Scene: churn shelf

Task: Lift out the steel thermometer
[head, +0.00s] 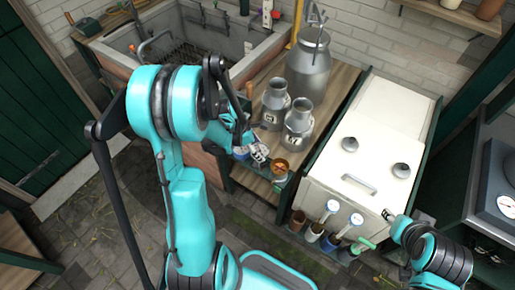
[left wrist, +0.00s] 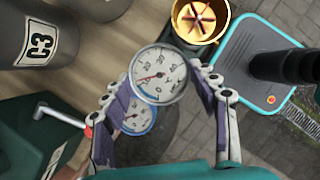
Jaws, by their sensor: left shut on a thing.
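The steel thermometer (left wrist: 157,75) has a round white dial with a grey rim and a red needle. In the left wrist view it sits between the fingers of my left gripper (left wrist: 160,100), which is shut on it. A blue-rimmed thermometer (left wrist: 138,118) shows just below it, partly hidden by the left finger. In the head view my left gripper (head: 259,152) is at the front edge of the wooden shelf, beside a gold cup (head: 280,168). The steel thermometer's stem and lower end are hidden. My right gripper (head: 388,214) is small by the white chest's front corner; its jaw state is unclear.
Small churns (head: 272,105) and a large churn (head: 309,68) stand on the shelf behind my left gripper. A stone sink (head: 240,45) is behind.

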